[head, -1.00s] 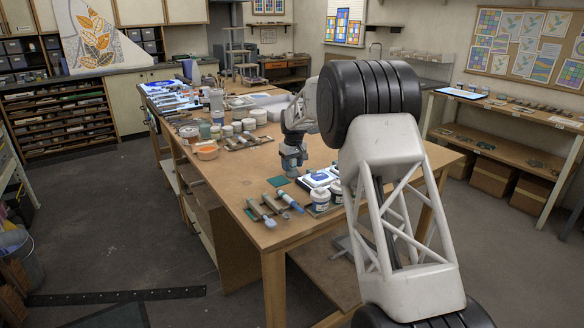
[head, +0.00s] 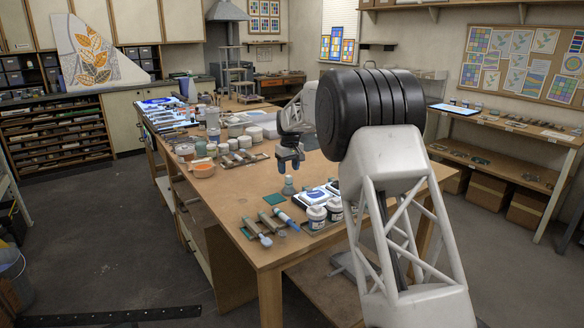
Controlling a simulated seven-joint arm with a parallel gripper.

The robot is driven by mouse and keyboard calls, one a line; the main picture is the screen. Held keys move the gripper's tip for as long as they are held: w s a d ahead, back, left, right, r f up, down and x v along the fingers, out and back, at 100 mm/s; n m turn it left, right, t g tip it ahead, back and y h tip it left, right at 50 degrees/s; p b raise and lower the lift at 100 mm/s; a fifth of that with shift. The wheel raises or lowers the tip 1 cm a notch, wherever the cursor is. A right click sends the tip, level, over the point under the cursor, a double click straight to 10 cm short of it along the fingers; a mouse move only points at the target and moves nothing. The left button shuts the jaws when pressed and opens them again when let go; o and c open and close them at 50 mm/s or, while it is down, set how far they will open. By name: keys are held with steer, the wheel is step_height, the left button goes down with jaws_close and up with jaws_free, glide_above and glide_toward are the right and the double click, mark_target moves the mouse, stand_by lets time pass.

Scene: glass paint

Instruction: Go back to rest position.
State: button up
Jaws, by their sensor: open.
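My gripper (head: 289,166) hangs above the wooden worktable in the head view, fingers pointing down, partly beside my large arm link. It is open, and I see nothing held in it. A small grey-green object with a narrow top (head: 289,186) stands on the table just below it, apart from the fingers. White jars with dark labels (head: 317,217) stand on a dark tray at the near right of the table, to the right of and nearer than my gripper. Part of the tray is hidden behind my arm.
The worktable (head: 222,190) has free room left of my gripper. Brushes or tools (head: 262,228) lie near its front edge. A side bench (head: 505,128) stands at right.

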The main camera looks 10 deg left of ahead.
steer(key=shift+d+r, duration=0.1)
steer(key=s+d+r+m, duration=0.2)
steer(key=s+d+r, duration=0.4)
steer(key=s+d, duration=0.35)
steer(key=s+d+r+m+t, duration=0.1)
steer(key=s+d+r, duration=0.4)
steer(key=s+d, duration=0.45)
steer(key=s+d+r+m, duration=0.2)
steer(key=s+d+r, duration=0.5)
steer(key=s, duration=0.5)
steer(key=s+d+f+m, duration=0.1)
steer(key=s+d+f, duration=0.2)
steer(key=s, duration=1)
steer(key=s+d+f+m, duration=0.1)
steer(key=s+d+f, duration=0.3)
steer(key=s, duration=0.9)
steer(key=s+d+f+m+t, duration=0.1)
steer(key=s+d+f, duration=0.3)
steer(key=s, duration=0.9)
steer(key=d+m, duration=0.1)
steer(key=d, duration=0.1)
steer(key=shift+s+d+h, duration=0.2)
steer(key=shift+d+h, duration=0.1)
steer(key=shift+h, duration=0.1)
